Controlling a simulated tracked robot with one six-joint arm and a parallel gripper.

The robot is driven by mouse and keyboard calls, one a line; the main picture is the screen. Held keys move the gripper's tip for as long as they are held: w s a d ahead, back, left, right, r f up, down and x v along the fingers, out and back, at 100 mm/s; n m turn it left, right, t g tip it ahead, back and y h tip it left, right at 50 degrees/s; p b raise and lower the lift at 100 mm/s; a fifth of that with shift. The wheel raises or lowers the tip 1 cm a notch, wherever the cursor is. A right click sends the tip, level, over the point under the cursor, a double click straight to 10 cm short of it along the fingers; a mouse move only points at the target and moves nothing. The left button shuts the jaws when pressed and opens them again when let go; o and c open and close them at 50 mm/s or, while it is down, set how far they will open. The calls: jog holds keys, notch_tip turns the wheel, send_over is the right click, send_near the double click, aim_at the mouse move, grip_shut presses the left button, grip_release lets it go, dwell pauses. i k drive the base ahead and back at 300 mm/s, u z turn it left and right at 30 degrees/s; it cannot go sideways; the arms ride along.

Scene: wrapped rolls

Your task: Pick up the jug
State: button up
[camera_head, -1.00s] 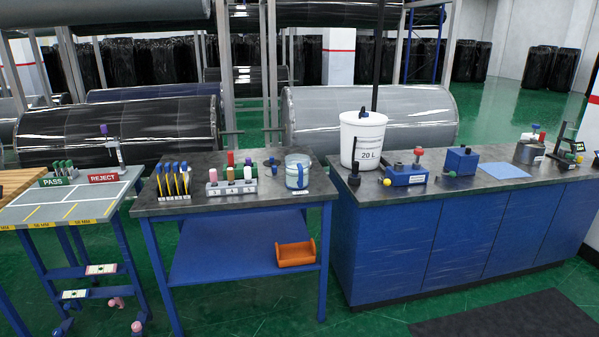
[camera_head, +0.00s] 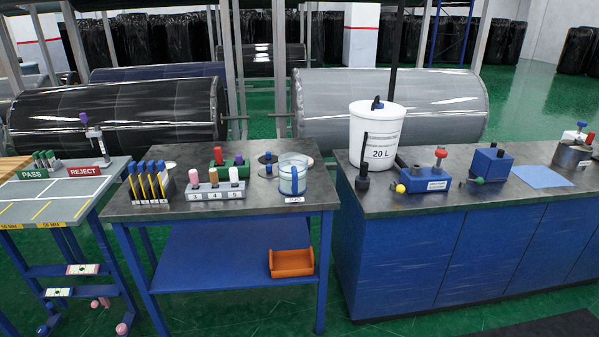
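The jug (camera_head: 293,176) is a clear, bluish, upright vessel with a blue handle strip on its front. It stands near the right end of the middle table's grey top (camera_head: 240,205), with a small label in front of it. My gripper is not in view, so I cannot see whether it is open or shut.
Left of the jug are a numbered block (camera_head: 214,191) with coloured pegs and a rack of blue and yellow tools (camera_head: 148,182). A white 20 L bucket (camera_head: 377,135) stands on the blue cabinet to the right. An orange bin (camera_head: 292,262) sits on the lower shelf.

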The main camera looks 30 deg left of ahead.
aim_at(293, 167)
jog(key=i, duration=2.45)
jog(key=u, duration=3.15)
